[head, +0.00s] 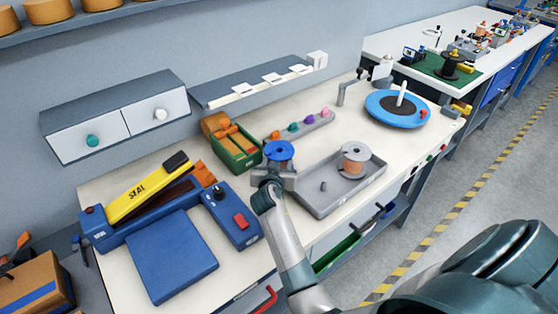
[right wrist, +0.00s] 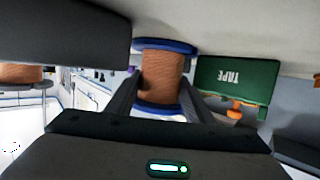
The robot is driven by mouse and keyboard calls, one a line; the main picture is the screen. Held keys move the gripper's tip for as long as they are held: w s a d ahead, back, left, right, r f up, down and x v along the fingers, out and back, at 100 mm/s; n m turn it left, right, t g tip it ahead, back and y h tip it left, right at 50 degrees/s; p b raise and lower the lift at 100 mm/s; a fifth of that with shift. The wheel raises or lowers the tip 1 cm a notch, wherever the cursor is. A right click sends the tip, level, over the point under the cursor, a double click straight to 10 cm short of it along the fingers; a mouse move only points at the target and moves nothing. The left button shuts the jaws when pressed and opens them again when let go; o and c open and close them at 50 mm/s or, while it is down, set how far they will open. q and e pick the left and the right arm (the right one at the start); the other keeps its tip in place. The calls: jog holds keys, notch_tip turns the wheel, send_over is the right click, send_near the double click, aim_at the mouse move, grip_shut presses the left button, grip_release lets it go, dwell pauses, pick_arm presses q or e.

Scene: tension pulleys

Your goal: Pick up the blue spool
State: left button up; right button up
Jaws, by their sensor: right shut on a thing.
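The blue spool (head: 279,151) has blue flanges and a copper-brown winding, which shows in the right wrist view (right wrist: 163,72). My right gripper (head: 272,172) is shut on it, with one finger on each side of the winding. In the head view the spool is upright above the worktable, between the green tape box and the grey tray. I cannot tell whether its lower flange touches anything. My left gripper is not in view.
A grey tray (head: 320,201) holds a second spool (head: 355,159) and a peg. A green tape box (head: 236,165) stands close on the left. A blue turntable (head: 397,112) is at the back right. A sealer (head: 150,200) and blue pad (head: 172,255) fill the left.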

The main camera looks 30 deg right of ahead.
aim_at(280, 144)
jog(key=shift+r+b, duration=0.35)
jog(key=shift+r, duration=0.65)
notch_tip(280, 144, up, 2)
jog(key=shift+r+b, duration=0.25)
jog(key=shift+b, duration=0.15)
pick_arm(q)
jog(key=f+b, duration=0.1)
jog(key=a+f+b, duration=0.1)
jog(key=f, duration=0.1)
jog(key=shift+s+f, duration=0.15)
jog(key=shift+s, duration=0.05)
pick_arm(e)
jog(key=s+d+r, duration=0.6)
jog(key=s+d, duration=0.2)
jog(key=shift+d+r, duration=0.25)
jog(key=shift+r, duration=0.15)
